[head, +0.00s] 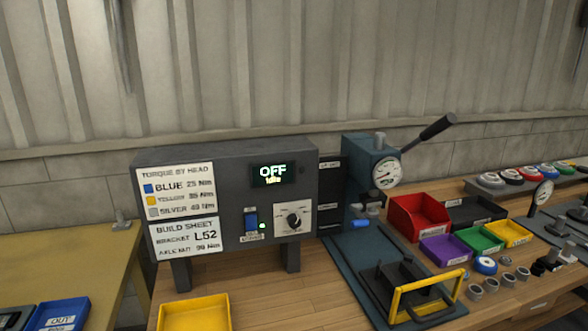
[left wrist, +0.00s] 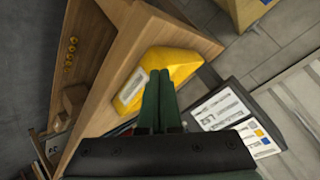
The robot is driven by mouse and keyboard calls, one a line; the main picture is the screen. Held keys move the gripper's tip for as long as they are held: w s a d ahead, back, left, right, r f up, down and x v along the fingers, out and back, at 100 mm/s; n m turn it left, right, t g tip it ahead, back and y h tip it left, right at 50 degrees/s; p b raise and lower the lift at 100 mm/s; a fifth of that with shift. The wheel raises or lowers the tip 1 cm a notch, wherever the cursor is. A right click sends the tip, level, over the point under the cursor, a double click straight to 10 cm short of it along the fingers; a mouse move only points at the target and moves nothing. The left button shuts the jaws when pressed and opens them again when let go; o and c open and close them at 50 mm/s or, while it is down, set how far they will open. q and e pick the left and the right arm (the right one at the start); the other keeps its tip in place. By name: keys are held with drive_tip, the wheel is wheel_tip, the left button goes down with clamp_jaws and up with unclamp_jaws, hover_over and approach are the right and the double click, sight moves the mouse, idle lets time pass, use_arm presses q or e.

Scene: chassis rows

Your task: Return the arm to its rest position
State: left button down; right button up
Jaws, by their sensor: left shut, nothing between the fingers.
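My left gripper (left wrist: 160,84) shows in the left wrist view as two dark green fingers pressed together, with nothing between them. Behind its fingertips in that view is a yellow tray (left wrist: 176,66) on the wooden bench (left wrist: 112,62); I cannot tell how far apart they are. In the head view neither arm nor gripper shows. The yellow tray (head: 196,318) is there at the bottom, cut by the frame edge. My right gripper is in neither view.
A grey control box (head: 235,165) reading OFF stands on the bench (head: 290,310), beside a press (head: 372,165) with a raised lever and gauge. Red (head: 418,212), purple (head: 444,250), green (head: 480,240) and yellow bins stand right. A blue OUT tray (head: 62,314) is lower left.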

use_arm(q)
drive_tip(key=s+d+f+n+g+h, duration=0.1)
drive_tip(key=s+d+f+n+g, duration=0.25)
drive_tip(key=s, duration=0.35)
drive_tip(key=s+d+f+n+g, duration=0.2)
drive_tip(key=s+f+g, duration=0.15)
drive_tip(key=s, duration=0.35)
drive_tip(key=w+d+f+t+h+p, duration=0.2)
drive_tip(key=w+d+f+t+p, duration=0.1)
drive_tip(key=w+d+f+t, duration=0.1)
wheel_tip(320, 180, down, 3)
drive_tip(key=shift+r+t, duration=0.15)
drive_tip(key=shift+t, duration=0.45)
drive_tip(key=shift+w+d, duration=0.1)
drive_tip(key=shift+w, duration=0.1)
